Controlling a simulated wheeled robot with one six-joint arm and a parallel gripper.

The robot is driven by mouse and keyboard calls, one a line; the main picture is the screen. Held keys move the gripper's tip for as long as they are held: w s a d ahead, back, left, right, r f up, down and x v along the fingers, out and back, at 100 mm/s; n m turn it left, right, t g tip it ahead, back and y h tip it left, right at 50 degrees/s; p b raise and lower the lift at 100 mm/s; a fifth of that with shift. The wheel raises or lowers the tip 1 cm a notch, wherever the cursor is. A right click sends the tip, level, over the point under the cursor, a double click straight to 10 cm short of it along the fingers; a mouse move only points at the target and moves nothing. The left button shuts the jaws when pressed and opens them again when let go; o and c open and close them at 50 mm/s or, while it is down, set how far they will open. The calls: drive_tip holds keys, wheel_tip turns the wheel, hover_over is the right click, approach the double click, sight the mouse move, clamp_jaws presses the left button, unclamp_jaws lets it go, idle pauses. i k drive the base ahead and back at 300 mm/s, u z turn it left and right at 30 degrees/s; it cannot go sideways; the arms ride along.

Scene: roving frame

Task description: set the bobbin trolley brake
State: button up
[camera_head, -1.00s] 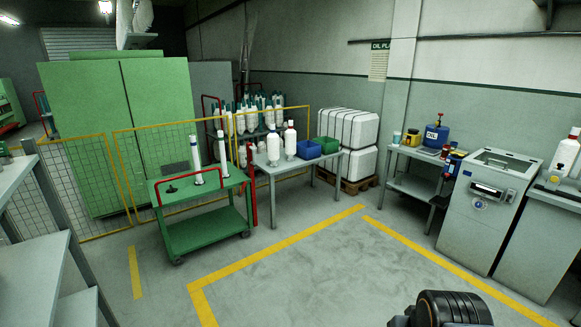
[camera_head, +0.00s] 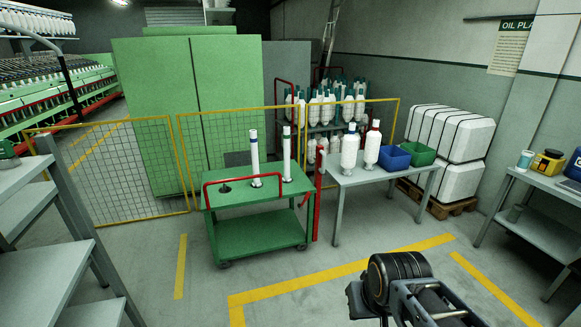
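The bobbin trolley (camera_head: 262,240) is green with two shelves, dark castors and a red rail handle along its front. Two white tubes with dark tops (camera_head: 254,160) stand upright on its top shelf, near a small black knob (camera_head: 225,188). A small red lever-like part (camera_head: 305,198) shows at the trolley's right side; I cannot tell whether it is the brake. My own arm shows at the bottom right, apart from the trolley, with bare floor between. My gripper's fingertips are not visible.
A grey table (camera_head: 372,180) with two white bobbins, a blue bin (camera_head: 394,157) and a green bin (camera_head: 418,154) stands right of the trolley, beside a red post (camera_head: 318,195). A yellow mesh fence (camera_head: 130,165) runs behind. Grey shelving (camera_head: 70,235) is at left. Floor in front is clear.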

sight(307, 196)
drive_tip(key=z, duration=0.05)
drive_tip(key=i, duration=2.45)
drive_tip(key=z, duration=0.05)
